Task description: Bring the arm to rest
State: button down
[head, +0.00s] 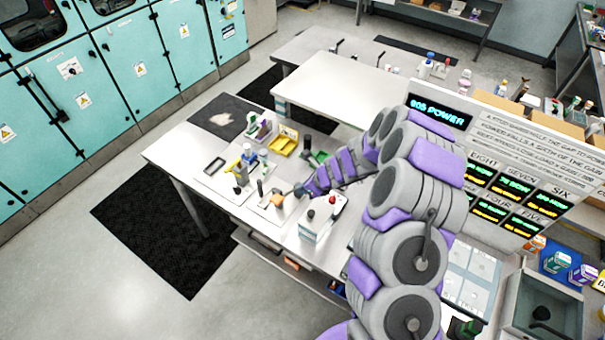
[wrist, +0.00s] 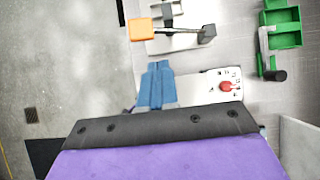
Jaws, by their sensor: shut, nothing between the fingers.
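My gripper (head: 298,191) is at the end of my grey and purple arm, stretched out over the white table (head: 165,153). In the wrist view its blue fingers (wrist: 158,66) are together, with nothing between them. Below the fingers in the head view, an orange block (head: 277,201) sits on a white plate; it also shows in the wrist view (wrist: 141,29), apart from the fingers. A white box with a red knob (head: 318,224) stands close by, and in the wrist view it (wrist: 205,88) lies just right of the fingers.
A yellow tray (head: 284,145) and a green tray (wrist: 284,28) with a black-knobbed handle are on the table. Several upright levers and bottles stand left of my gripper. A sign board (head: 500,165) rises to the right of my arm. Open floor (head: 60,275) lies left of the table.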

jog(key=s+a+r+n+g+y+b, duration=0.1)
jog(key=s+a+r+n+g+b, duration=0.2)
jog(key=s+n+b, duration=0.45)
jog(key=s+a+r+n+y+b, duration=0.1)
jog(key=s+a+r+n+b, duration=0.2)
jog(key=s+r+n+b, duration=0.4)
jog(key=s+d+f+n+g+h+b, duration=0.1)
jog(key=s+d+f+n+h+b, duration=0.1)
jog(key=s, duration=0.7)
jog(key=s+d+f+n+g+h+b, duration=0.1)
jog(key=s+d+f+n+h+b, duration=0.2)
jog(key=s+d, duration=0.6)
jog(key=s+d+f+n+h+b, duration=0.2)
jog(key=s+d+f+n+b, duration=0.2)
jog(key=s+b, duration=0.4)
jog(key=shift+s+d+n+g+h, duration=0.3)
jog(key=shift+s+d+n+g, duration=0.1)
jog(key=shift+s+d+n, duration=0.55)
jog(key=shift+a, duration=0.1)
